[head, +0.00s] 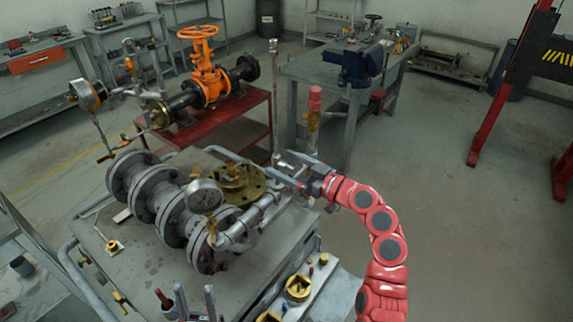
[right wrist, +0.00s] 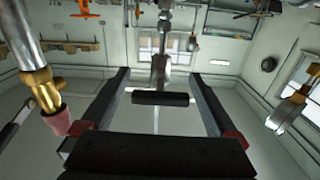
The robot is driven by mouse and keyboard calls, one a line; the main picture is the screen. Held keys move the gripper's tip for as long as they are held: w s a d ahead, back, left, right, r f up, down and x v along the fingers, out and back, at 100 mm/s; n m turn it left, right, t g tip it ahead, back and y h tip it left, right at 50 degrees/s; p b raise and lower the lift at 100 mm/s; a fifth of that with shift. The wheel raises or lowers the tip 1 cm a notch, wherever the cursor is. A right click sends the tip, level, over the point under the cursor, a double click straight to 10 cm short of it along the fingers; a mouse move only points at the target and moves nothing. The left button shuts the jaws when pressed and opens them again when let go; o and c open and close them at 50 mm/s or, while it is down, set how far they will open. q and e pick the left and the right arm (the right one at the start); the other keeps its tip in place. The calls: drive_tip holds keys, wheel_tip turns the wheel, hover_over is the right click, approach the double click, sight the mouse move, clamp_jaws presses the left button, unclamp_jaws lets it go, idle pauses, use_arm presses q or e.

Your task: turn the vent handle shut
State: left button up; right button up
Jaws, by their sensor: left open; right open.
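A pink-red sleeved handle (head: 315,98) stands upright on a brass valve (head: 313,121), just beyond my right gripper. It also shows in the right wrist view (right wrist: 60,122), left of the fingers. I cannot tell for sure that it is the vent handle. My right gripper (head: 294,170) is open at the end of the red arm, by the right end of the grey pipework. In the right wrist view, a dark crossbar (right wrist: 160,98) on a grey stem shows between its fingers; contact is unclear. My left gripper (head: 196,303) shows only its two spread fingertips at the bottom edge.
The flanged grey pipe (head: 145,190) and a pressure gauge (head: 205,196) stand on the near bench (head: 150,270). An orange gate valve (head: 206,80) stands on a red table (head: 235,125) behind. A vise bench (head: 315,72) stands further back.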

drive_tip(key=shift+s+d+f, duration=0.1)
drive_tip(key=shift+s+d, duration=0.1)
drive_tip(key=shift+d, duration=0.1)
drive_tip(key=b+v, duration=0.6)
drive_tip(key=v, duration=1)
drive_tip(key=shift+s+d, duration=0.25)
drive_tip(key=shift+d, duration=0.05)
